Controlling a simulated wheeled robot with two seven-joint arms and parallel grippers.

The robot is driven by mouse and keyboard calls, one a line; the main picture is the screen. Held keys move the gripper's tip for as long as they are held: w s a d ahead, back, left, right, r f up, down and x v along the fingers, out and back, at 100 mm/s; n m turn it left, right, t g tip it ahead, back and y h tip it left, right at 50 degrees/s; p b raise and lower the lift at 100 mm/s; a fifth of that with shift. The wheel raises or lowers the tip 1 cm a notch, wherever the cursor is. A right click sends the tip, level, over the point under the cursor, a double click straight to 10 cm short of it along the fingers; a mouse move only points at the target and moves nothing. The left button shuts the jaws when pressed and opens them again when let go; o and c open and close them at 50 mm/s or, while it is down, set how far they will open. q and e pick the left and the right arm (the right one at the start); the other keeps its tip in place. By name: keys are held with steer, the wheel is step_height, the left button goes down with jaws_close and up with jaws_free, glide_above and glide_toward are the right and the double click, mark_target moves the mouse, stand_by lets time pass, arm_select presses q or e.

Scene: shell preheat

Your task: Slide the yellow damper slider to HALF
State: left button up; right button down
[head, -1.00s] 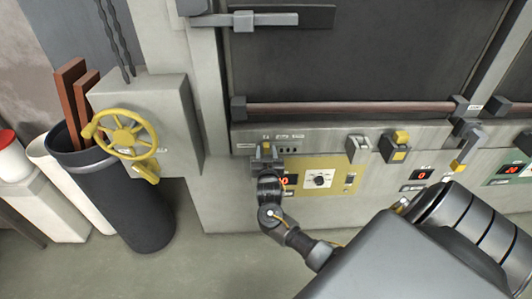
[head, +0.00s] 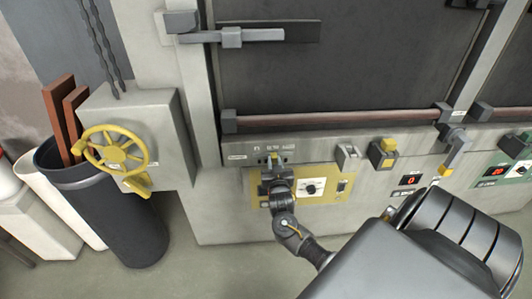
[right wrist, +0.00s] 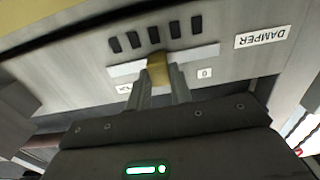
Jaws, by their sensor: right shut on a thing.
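The yellow damper slider (right wrist: 157,69) sits on a pale horizontal track (right wrist: 205,53) on the grey furnace front, near the middle of the track. My right gripper (right wrist: 160,82) is shut on it, with one finger on each side. In the right wrist view, the upside-down DAMPER label (right wrist: 262,38) is to the right. A "0" label (right wrist: 204,73) is right of the slider, and a partly hidden label (right wrist: 123,88) is to its left. In the head view my right gripper (head: 273,161) covers most of the slider. My left gripper is out of view.
A yellow panel with a dial (head: 311,188) lies just below and right. A grey lever (head: 347,155) and a yellow-and-grey switch (head: 383,153) stick out further right. A yellow handwheel (head: 116,149) and dark bin (head: 105,215) are at left.

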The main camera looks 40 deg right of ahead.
steer(key=c, duration=1.2)
jaws_free()
steer(key=shift+w, duration=0.1)
steer(key=shift+c, duration=0.2)
steer(key=shift+a, duration=0.1)
steer(key=b+v, duration=0.2)
steer(key=v, duration=0.8)
steer(key=shift+s+a, duration=0.25)
steer(key=shift+s, duration=0.05)
